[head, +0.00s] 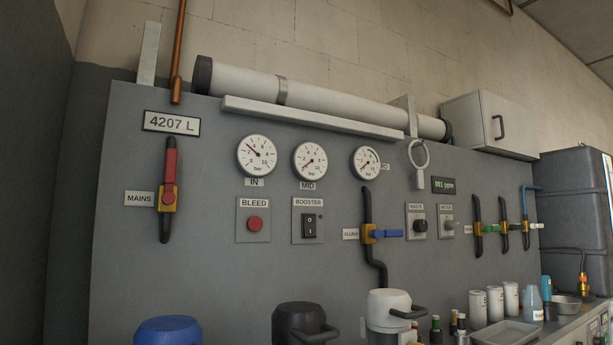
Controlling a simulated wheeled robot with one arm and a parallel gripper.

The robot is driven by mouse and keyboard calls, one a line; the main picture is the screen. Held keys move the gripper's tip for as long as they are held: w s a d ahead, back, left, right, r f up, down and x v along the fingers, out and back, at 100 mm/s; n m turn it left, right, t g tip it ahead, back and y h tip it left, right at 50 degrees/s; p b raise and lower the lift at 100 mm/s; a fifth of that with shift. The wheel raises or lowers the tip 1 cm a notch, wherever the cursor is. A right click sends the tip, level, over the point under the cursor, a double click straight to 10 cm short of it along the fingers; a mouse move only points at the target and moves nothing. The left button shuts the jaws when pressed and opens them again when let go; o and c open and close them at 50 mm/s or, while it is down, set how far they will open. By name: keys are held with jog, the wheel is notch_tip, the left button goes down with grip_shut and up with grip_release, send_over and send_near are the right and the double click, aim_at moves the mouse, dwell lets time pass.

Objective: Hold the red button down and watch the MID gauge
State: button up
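The red button (255,224) sits on a small grey plate labelled BLEED, on the grey wall panel (120,255). Nothing touches it in this view. The MID gauge (310,161) is a round white dial in bar, up and to the right of the button, above its MID label. Its needle points to the lower left, near the low end of the scale; the exact reading is too small to tell. My gripper is not in view.
The IN gauge (257,156) is left of MID, its needle pointing up-left. A BOOSTER rocker switch (309,225) is right of the button. A red-handled MAINS valve (169,185) is left. Blue (168,330), black (301,322) and white (389,308) canisters stand below the panel.

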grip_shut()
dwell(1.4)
